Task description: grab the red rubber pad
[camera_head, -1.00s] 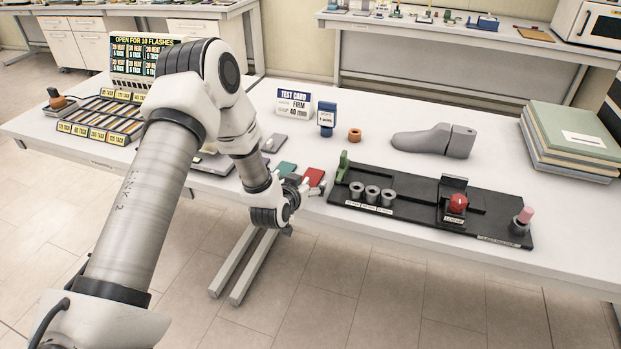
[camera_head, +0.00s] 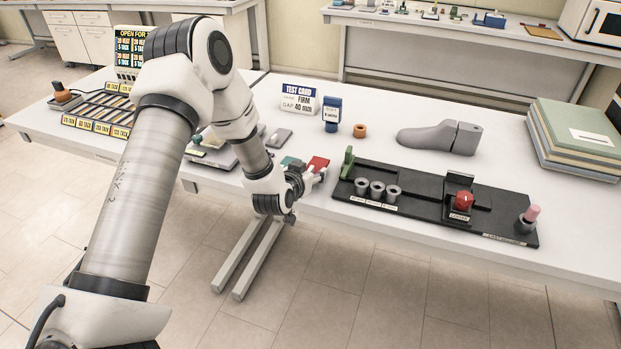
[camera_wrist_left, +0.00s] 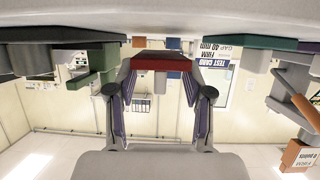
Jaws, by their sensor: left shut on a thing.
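The red rubber pad (camera_head: 318,163) is a small flat block at the table's front edge, left of the black fixture. My left gripper (camera_head: 313,173) is shut on it from the front side. In the left wrist view, which looks upside down, the red pad (camera_wrist_left: 163,62) spans the gap between the two fingertips of my left gripper (camera_wrist_left: 160,78). The fingers cover part of the pad's sides. I cannot tell for sure whether the pad touches the table. My right gripper is not in view.
A green pad (camera_head: 290,161) lies just left of the red one. The black fixture (camera_head: 420,207) with a green upright piece (camera_head: 347,162) stands close on the right. A grey foot form (camera_head: 440,137), an orange ring (camera_head: 360,131) and a test card (camera_head: 299,99) stand farther back.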

